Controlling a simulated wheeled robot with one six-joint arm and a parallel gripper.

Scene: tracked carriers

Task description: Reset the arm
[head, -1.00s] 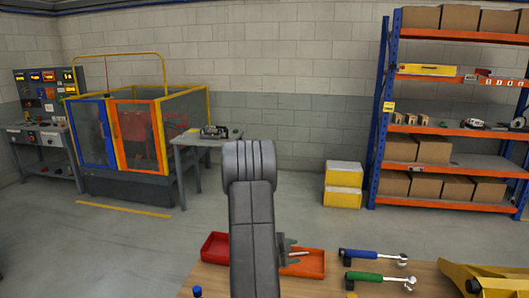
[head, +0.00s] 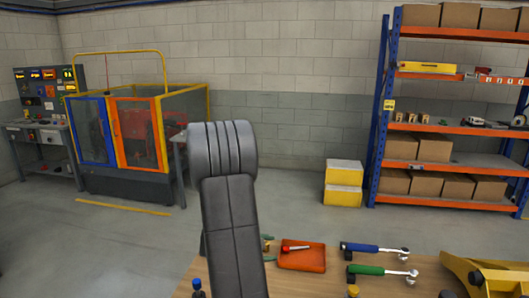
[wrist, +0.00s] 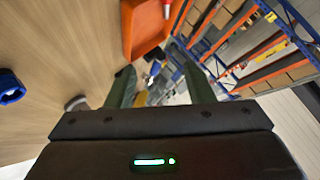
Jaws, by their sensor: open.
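My gripper (wrist: 158,80) shows in the wrist view with its two dark green fingers spread apart and nothing between them. In the head view my arm rises from the bottom middle, bends at a thick grey joint and hides most of the gripper. An orange tray (head: 305,262) lies on the wooden table (head: 330,285) just right of my arm, with a red-handled tool (head: 294,247) in it. The tray also shows in the wrist view (wrist: 133,32), beyond the fingers.
Blue-handled (head: 372,248) and green-handled (head: 380,270) tools lie right of the tray. A yellow piece (head: 485,275) sits at the table's right. A blue part (wrist: 10,88) shows at the wrist view's left. Shelving (head: 383,110), yellow boxes (head: 343,195) and a caged machine (head: 125,135) stand behind.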

